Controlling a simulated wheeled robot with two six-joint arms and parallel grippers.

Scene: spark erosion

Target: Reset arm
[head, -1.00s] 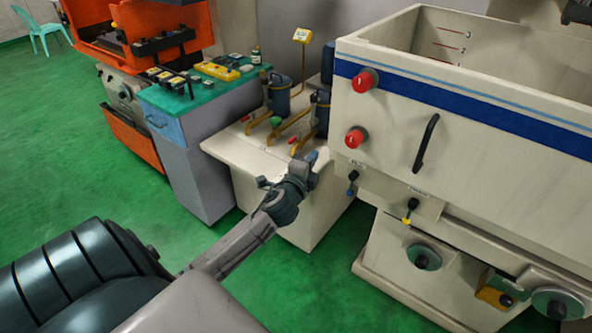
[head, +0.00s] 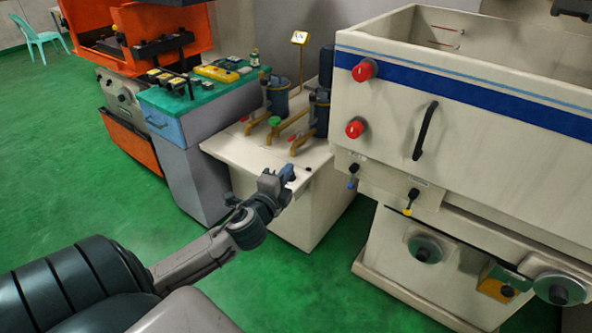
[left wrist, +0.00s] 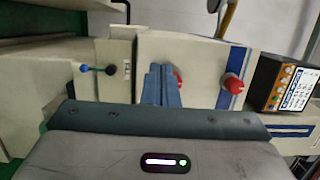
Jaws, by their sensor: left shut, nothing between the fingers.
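My left arm reaches in from the lower left of the head view. Its gripper (head: 283,177) is in front of the low cream cabinet, apart from it. The gripper is shut and empty. In the left wrist view its two blue-grey fingers (left wrist: 162,86) lie side by side, pointing at the cream machine (left wrist: 200,62) with the red knob (left wrist: 235,85). In the head view that machine (head: 480,135) stands on the right, with two red knobs, a black handle and several small levers. My right gripper is not in view.
The low cream cabinet (head: 245,160) carries blue pumps (head: 279,95) and yellow pipes. A grey cabinet (head: 190,170) with a green top and an orange machine (head: 140,60) stand to the left. Green floor (head: 60,170) is open at left.

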